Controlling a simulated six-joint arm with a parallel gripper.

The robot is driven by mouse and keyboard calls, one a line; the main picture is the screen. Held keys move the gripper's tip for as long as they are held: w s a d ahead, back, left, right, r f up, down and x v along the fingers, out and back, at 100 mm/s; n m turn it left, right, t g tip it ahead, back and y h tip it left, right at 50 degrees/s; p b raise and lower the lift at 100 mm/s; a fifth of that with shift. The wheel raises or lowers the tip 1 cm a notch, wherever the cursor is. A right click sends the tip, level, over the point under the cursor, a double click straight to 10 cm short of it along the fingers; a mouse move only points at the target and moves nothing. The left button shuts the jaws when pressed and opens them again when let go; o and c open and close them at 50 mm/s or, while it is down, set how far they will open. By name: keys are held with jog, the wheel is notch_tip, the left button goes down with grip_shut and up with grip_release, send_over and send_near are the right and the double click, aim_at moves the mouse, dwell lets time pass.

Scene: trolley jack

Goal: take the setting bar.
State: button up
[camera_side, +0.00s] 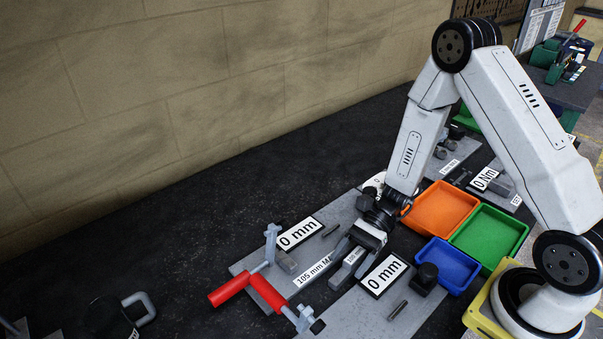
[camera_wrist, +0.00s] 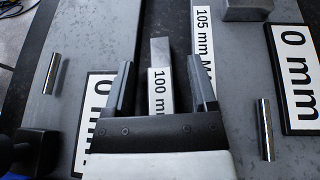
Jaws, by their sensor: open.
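The setting bar, a grey block with a white "100 mm" label, lies below my gripper in the side view (camera_side: 346,270). In the wrist view the bar (camera_wrist: 160,50) shows between my two fingers, its grey end farthest from the palm. My gripper (camera_wrist: 162,78) is open, with one finger on each side of the bar in that view. I cannot tell how far the fingertips are above it. In the side view my gripper (camera_side: 362,243) hangs over the bar and hides part of it.
A "105 mm" label (camera_side: 315,270) lies beside the bar. Two "0 mm" plates (camera_side: 299,234) (camera_side: 384,274) and short steel pins (camera_side: 397,310) lie around it. A red-handled jack part (camera_side: 250,285) stands at left. Orange (camera_side: 440,207), green and blue trays are at right.

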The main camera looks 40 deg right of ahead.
dwell(0.4)
grip_shut()
dwell(1.3)
